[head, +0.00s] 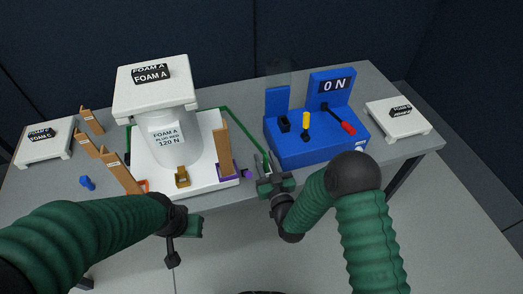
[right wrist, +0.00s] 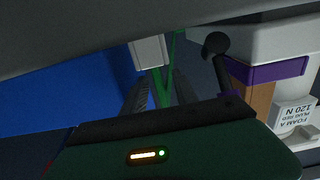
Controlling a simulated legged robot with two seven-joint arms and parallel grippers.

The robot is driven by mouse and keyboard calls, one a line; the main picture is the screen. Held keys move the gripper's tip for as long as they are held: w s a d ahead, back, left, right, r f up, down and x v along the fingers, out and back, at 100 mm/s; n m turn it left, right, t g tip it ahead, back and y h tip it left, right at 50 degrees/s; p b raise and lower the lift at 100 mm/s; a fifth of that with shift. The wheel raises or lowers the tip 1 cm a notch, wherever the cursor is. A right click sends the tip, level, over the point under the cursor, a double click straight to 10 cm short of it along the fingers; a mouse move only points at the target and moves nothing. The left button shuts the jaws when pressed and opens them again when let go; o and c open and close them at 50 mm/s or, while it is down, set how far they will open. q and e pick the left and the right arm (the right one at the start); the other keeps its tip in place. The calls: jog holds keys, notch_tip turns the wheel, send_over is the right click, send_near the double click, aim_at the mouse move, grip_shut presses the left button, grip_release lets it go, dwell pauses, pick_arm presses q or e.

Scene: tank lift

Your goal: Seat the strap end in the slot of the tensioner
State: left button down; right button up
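The green strap (head: 241,126) runs from behind the white tank (head: 172,138) forward to my right gripper (head: 272,178). The right gripper is at the table's front edge, left of the blue tensioner (head: 314,145) and apart from it. In the right wrist view the strap (right wrist: 163,92) passes between the fingers, which look shut on its end; the very tip is hidden. The tensioner has a black block (head: 283,123), a yellow-handled part (head: 305,122), a red-handled lever (head: 346,127) and a "0 N" display. My left gripper (head: 185,232) hangs before the table edge; its fingers are unclear.
A white FOAM A block (head: 153,87) tops the tank. Brown upright pieces (head: 224,150) stand around it. White stands sit at far left (head: 42,143) and far right (head: 398,119). A small blue piece (head: 87,183) lies on the table at left.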

jog(key=shift+w+a+r, duration=0.1)
jog(key=shift+a+r, duration=0.05)
jog(key=shift+a, duration=0.1)
jog(key=shift+s+d+r, duration=0.15)
jog(key=shift+s+r, duration=0.25)
jog(key=shift+d, duration=0.2)
jog(key=shift+c, duration=1)
jog(key=shift+w+f, duration=0.1)
jog(key=shift+f, duration=0.05)
jog(key=shift+c, duration=1.2)
jog(key=shift+w, duration=0.1)
jog(key=shift+c, duration=1.3)
jog(key=shift+a, duration=0.25)
grip_shut()
